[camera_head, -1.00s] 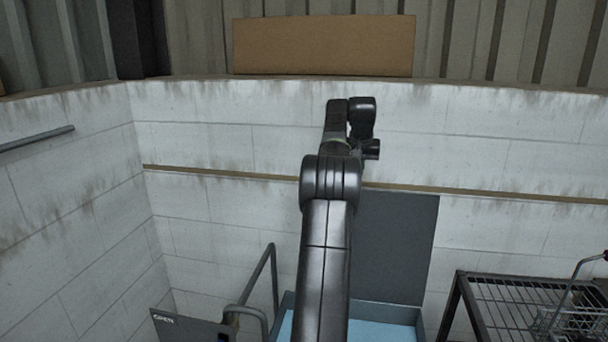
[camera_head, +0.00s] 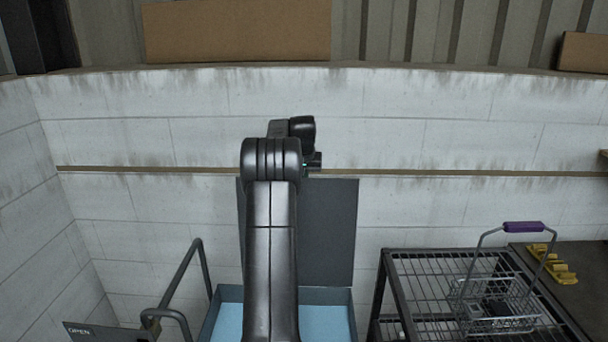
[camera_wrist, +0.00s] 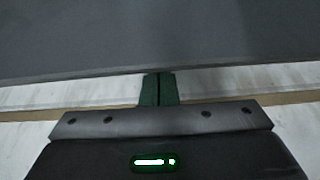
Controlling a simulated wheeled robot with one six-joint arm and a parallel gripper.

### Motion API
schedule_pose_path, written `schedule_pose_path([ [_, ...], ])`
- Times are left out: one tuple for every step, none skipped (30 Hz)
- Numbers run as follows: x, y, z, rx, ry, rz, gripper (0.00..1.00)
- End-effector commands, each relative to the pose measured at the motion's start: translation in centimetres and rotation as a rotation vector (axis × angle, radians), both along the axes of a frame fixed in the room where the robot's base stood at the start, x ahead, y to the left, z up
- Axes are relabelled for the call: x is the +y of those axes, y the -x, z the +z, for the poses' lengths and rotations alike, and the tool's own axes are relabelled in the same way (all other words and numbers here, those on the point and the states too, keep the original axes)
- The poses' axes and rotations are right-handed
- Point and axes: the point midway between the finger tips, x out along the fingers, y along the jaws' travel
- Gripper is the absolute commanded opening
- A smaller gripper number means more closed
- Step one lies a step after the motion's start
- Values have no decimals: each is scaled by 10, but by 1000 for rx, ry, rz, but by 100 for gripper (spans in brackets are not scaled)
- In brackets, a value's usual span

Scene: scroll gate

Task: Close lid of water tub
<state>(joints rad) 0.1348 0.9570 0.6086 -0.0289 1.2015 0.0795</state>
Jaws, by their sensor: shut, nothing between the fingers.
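The water tub (camera_head: 341,296) is a dark grey box with light blue water (camera_head: 322,320) inside, low in the head view and partly hidden by my arm. Its dark grey lid (camera_head: 328,225) stands upright at the tub's back, open. My gripper (camera_head: 308,168) is at the lid's top edge in the head view, mostly hidden by my own wrist. In the wrist view my gripper (camera_wrist: 158,76) shows shut and empty, its green fingertips at the edge of the lid (camera_wrist: 160,35). I cannot tell whether they touch it.
A wire-top rack (camera_head: 420,275) with a wire basket (camera_head: 500,305) stands to the right. A bent grey rail (camera_head: 185,272) and a panel marked OPEN (camera_head: 95,332) are to the left. A pale block wall (camera_head: 430,130) closes off the back.

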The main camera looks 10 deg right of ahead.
Motion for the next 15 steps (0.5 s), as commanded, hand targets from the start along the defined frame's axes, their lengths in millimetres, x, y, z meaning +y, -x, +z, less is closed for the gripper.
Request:
schedule_pose_path([
  [1,3,1,0,0,0,0],
  [1,4,1,-1,0,0,0],
  [1,6,0,0,0,0,0],
  [2,7,0,0,0,0,0],
  [2,8,0,0,0,0,0],
  [2,9,0,0,0,0,0],
  [2,9,0,0,0,0,0],
  [2,9,0,-1,0,0,0],
  [2,9,0,-1,0,0,0],
  [2,9,0,-1,0,0,0],
  [2,9,0,-1,0,0,0],
  [2,9,0,-1,0,0,0],
  [2,9,0,-1,0,0,0],
  [2,9,0,-1,0,0,0],
  [2,9,0,-1,0,0,0],
])
